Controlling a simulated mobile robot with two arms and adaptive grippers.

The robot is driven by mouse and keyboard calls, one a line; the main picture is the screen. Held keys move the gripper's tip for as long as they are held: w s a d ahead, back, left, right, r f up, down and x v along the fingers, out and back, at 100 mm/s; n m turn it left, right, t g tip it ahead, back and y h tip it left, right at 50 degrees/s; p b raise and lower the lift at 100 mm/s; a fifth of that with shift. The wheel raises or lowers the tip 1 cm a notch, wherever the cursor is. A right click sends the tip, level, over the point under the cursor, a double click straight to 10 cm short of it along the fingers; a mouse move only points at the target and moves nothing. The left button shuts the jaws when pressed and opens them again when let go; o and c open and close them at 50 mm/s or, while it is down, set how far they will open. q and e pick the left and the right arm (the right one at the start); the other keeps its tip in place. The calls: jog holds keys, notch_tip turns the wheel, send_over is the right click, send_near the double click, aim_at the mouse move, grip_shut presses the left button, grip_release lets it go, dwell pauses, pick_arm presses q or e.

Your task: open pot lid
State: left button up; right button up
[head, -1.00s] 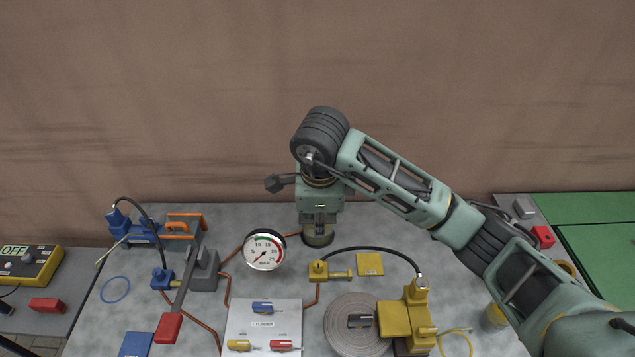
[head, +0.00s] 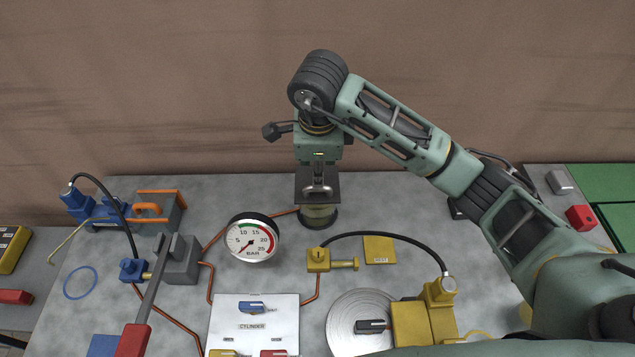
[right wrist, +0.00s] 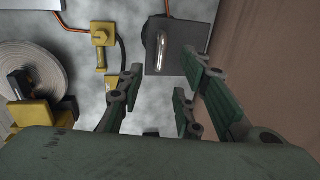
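The pot (head: 319,221) is a short olive-brass cylinder with a dark ring, at the back middle of the bench in the head view. Its dark square lid (head: 303,183) shows its face above it, with a silver handle (head: 318,190). I cannot tell whether the lid rests on the pot or stands tilted; the pot's mouth is hidden. My right gripper (head: 319,158) is over the lid's back part, fingertips hidden. In the right wrist view, my right gripper (right wrist: 165,85) is open and empty, with the lid (right wrist: 183,53) and handle (right wrist: 161,50) beyond the fingers. My left gripper is out of view.
A pressure gauge (head: 252,239) stands left of the pot, and a yellow valve (head: 319,261) lies in front. A blue pump (head: 98,209) and a grey lever are at left. A yellow block (head: 411,326) is at front right. A brown wall rises behind.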

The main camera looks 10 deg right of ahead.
aim_at(318, 189)
jog(key=f+p, duration=0.1)
jog(key=f, duration=0.2)
jog(key=w+f+p, duration=0.1)
jog(key=f, duration=0.2)
jog(key=shift+w+d+f, duration=0.15)
jog(key=shift+w+f, duration=0.05)
jog(key=shift+f, duration=0.1)
jog(key=shift+w+f, duration=0.25)
jog(key=shift+f, duration=0.45)
jog(key=shift+s, duration=0.1)
grip_shut()
